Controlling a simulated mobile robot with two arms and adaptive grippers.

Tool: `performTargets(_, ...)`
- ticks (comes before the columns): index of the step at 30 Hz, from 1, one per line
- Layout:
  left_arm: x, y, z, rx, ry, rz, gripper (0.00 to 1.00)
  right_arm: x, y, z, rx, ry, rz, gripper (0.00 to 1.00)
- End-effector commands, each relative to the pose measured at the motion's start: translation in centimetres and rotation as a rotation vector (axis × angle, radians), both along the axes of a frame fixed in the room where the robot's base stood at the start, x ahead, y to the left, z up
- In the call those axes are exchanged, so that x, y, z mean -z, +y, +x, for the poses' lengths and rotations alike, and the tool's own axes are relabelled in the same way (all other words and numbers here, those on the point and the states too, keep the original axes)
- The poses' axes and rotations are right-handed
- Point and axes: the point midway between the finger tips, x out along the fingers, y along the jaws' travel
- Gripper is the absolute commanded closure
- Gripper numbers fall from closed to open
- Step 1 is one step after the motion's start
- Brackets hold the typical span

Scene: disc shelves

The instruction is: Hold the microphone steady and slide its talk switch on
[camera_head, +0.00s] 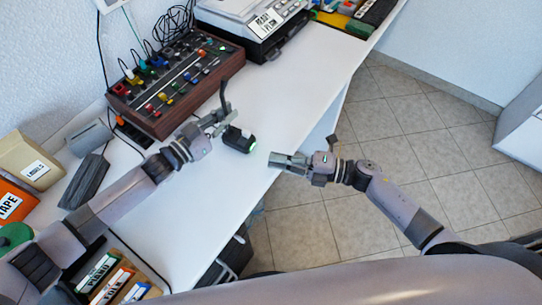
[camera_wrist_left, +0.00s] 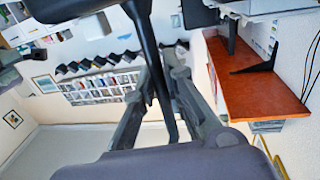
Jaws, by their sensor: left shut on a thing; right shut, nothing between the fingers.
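The microphone is dark, with a thin curved stem (camera_head: 223,95) and a black block-like base (camera_head: 238,138) with a small green light at its near right end. My left gripper (camera_head: 218,122) is shut on the stem, over the white desk. In the left wrist view, the dark stem (camera_wrist_left: 150,50) runs between the two fingers of my left gripper (camera_wrist_left: 163,75). My right gripper (camera_head: 275,160) is shut and empty, a short gap to the right of the base, near the desk's edge. The talk switch is too small to make out.
A wooden-sided mixer (camera_head: 175,85) with coloured knobs stands behind my left gripper. A white label-bearing machine (camera_head: 250,22) is at the back. A labelled box (camera_head: 30,162) and a dark wedge (camera_head: 85,181) lie at left. The white desk (camera_head: 300,85) is clear toward the back right.

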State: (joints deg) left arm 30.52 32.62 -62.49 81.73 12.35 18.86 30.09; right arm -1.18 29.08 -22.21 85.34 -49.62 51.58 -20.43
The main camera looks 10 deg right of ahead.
Motion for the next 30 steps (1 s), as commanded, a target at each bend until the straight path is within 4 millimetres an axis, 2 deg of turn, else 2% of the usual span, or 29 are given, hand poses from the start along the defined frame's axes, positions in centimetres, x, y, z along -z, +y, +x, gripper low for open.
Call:
performTargets(8,-0.01,0.03,0.02,-0.001,0.0,0.0,1.0,0.01,0.02,0.0,0.0,0.0,0.0,1.0)
performTargets(9,-0.01,0.03,0.03,-0.001,0.0,0.0,0.88,0.01,0.03,0.0,0.0,0.0,0.0,1.0)
performTargets(19,-0.01,0.03,0.03,0.0,0.0,0.0,0.66,0.02,0.04,0.01,0.0,0.0,0.0,1.0)
performTargets(30,0.05,0.39,-0.26,-0.001,0.001,0.001,0.66,0.02,0.05,0.01,0.0,0.0,0.0,1.0)
